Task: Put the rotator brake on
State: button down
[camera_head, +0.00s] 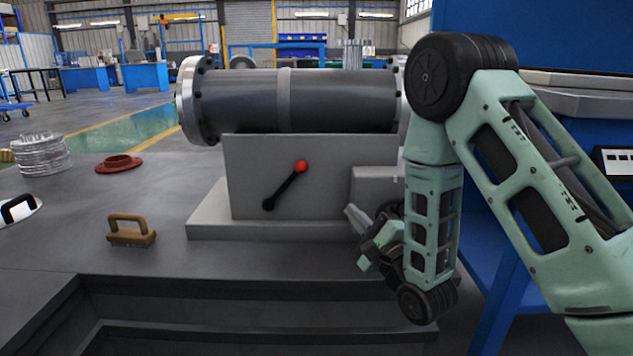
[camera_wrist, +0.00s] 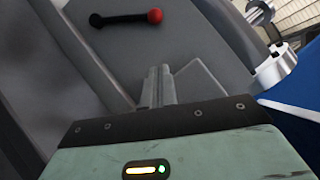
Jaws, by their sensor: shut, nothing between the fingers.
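The brake lever is a black bar with a red knob (camera_head: 301,166) on the front face of the grey rotator block (camera_head: 245,160). In the head view it slants, knob at the upper right and pivot end at the lower left. In the wrist view the lever (camera_wrist: 127,18) lies near the top, its red knob on the right. My gripper (camera_head: 350,213) is to the right of the lever and lower, apart from it. In the wrist view my gripper's fingers (camera_wrist: 158,85) are together and empty, pointing toward the block. A dark flanged shell (camera_head: 240,98) lies horizontally on the block.
A brown-handled block (camera_head: 131,230), a red flanged ring (camera_head: 119,164) and a stack of metal rings (camera_head: 40,157) stand on the grey table (camera_head: 70,215) at left. A grey box (camera_head: 374,186) adjoins the block near my gripper. The table's front has a recess.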

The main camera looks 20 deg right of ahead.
aim_at(288, 182)
jog(key=b+x, duration=0.1)
jog(key=x, duration=0.3)
jog(key=a+b+x, duration=0.1)
jog(key=x, duration=0.3)
jog(key=a+r+b+x, duration=0.1)
jog(key=x, duration=0.2)
jog(key=shift+r+b, duration=0.1)
jog(key=shift+b, duration=0.3)
jog(key=shift+w+a+r, duration=0.2)
jog(key=shift+a+r, duration=0.05)
jog(key=shift+a, duration=0.1)
